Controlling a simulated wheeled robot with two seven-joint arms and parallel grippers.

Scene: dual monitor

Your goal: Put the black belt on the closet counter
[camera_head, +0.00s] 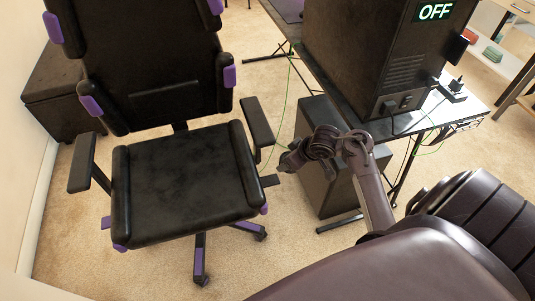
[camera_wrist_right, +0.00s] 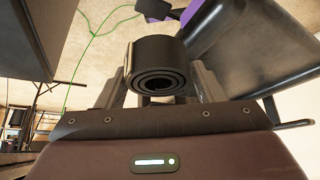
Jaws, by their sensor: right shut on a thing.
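A rolled-up black belt (camera_wrist_right: 155,68) shows in the right wrist view, its coil end facing the camera. My right gripper (camera_wrist_right: 158,84) has one finger on each side of the roll and is shut on it. In the head view my right gripper (camera_head: 289,160) is held in the air just right of the chair seat; the belt is hard to tell apart from the dark gripper there. My left gripper is not in view. I cannot identify the closet counter for sure in either view.
A black and purple office chair (camera_head: 182,180) stands at the left, close to my gripper. A desk (camera_head: 462,110) with a black computer case marked OFF (camera_head: 375,60) is ahead right. A dark box (camera_head: 318,185) stands below it. Shelving (camera_head: 497,52) is at the top right.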

